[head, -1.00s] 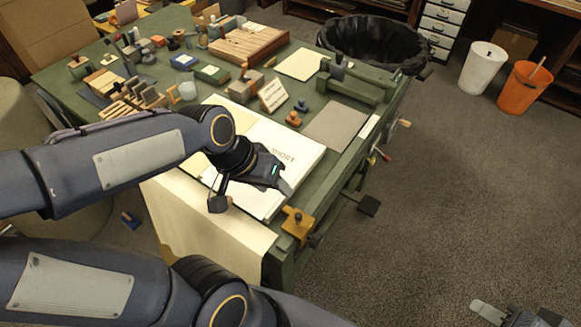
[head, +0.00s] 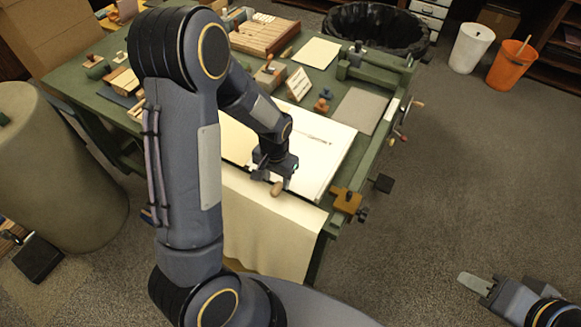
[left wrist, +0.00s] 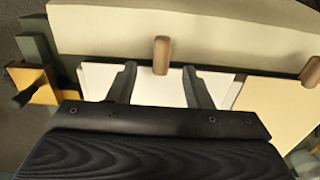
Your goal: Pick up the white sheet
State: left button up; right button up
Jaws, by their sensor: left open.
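A large white sheet (head: 325,150) with faint lettering lies flat on the green table near its front edge. It also shows in the left wrist view (left wrist: 160,88), between and around my fingers. My left gripper (head: 271,183) points down at the sheet's front left part, close to a small wooden peg (head: 278,188). In the left wrist view my left gripper (left wrist: 159,69) is open, fingers spread, with nothing held between them. Whether the fingertips touch the sheet is unclear. My right gripper (head: 477,284) is at the lower right, over the floor, away from the table.
A cream cloth (head: 265,225) hangs over the table's front edge. An orange-brown clamp (head: 346,201) sits at the front right corner. A grey board (head: 361,110), a small pale sheet (head: 313,53) and a lettered wooden block (head: 299,84) lie further back.

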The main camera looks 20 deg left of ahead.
aim_at(277, 186)
pick_arm(q)
notch_tip(277, 186, down, 4)
jog(key=shift+w+a+f+p, duration=0.1)
jog(key=shift+p, duration=0.2)
jog(key=shift+c, duration=0.4)
grip_shut()
